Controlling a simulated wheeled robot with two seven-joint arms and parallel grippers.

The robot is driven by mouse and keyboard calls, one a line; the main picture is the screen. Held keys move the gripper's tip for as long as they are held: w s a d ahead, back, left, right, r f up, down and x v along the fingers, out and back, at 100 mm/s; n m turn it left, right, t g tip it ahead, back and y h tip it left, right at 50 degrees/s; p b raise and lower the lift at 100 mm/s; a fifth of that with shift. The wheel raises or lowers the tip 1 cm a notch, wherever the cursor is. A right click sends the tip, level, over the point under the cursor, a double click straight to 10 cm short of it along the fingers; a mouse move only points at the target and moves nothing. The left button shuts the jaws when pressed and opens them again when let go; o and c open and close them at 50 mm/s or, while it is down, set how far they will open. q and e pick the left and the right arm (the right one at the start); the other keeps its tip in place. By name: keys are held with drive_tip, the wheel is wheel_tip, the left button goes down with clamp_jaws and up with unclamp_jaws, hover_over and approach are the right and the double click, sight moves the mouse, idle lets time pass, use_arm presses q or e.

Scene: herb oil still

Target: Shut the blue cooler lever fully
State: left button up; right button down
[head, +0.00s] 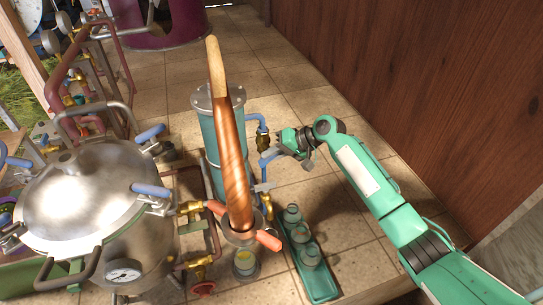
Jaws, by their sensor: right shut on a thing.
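The blue cooler lever (268,157) shows as a short blue handle just right of the tall teal cooler cylinder (207,135), below a brass valve (263,141) on a blue pipe (257,118). My right gripper (281,151), green and dark, comes in from the right and is shut on the blue lever. The fingertips are small here and partly cover the lever's right end, so its exact angle is hard to tell. My left gripper is not in the head view.
A brown curved still neck (229,140) with orange handles rises in front of the cooler. The steel pot (85,195) with blue clamps stands at left. A green tray (318,286) holds several jars on the tiled floor. A wooden wall (440,70) is at right.

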drive_tip(key=y+b, duration=0.2)
drive_tip(key=b, duration=0.1)
drive_tip(key=m+y+b, duration=0.1)
drive_tip(key=y+b, duration=0.2)
drive_tip(key=f+m+y+b, duration=0.1)
drive_tip(key=y+b, duration=0.1)
drive_tip(key=b, duration=0.1)
drive_tip(key=shift+d, duration=0.15)
drive_tip(key=shift+y+b, duration=0.3)
drive_tip(key=shift+b, duration=0.15)
use_arm(q)
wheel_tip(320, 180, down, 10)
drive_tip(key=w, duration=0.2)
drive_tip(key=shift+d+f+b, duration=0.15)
drive_tip(key=shift+b, duration=0.2)
use_arm(e)
drive_tip(key=shift+r+m+y, duration=0.15)
drive_tip(key=shift+m+y, duration=0.15)
drive_tip(key=shift+m, duration=0.1)
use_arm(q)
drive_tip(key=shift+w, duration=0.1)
use_arm(e)
drive_tip(key=shift+g, duration=0.4)
drive_tip(key=c, duration=1.5)
unclamp_jaws()
drive_tip(key=shift+o, duration=0.2)
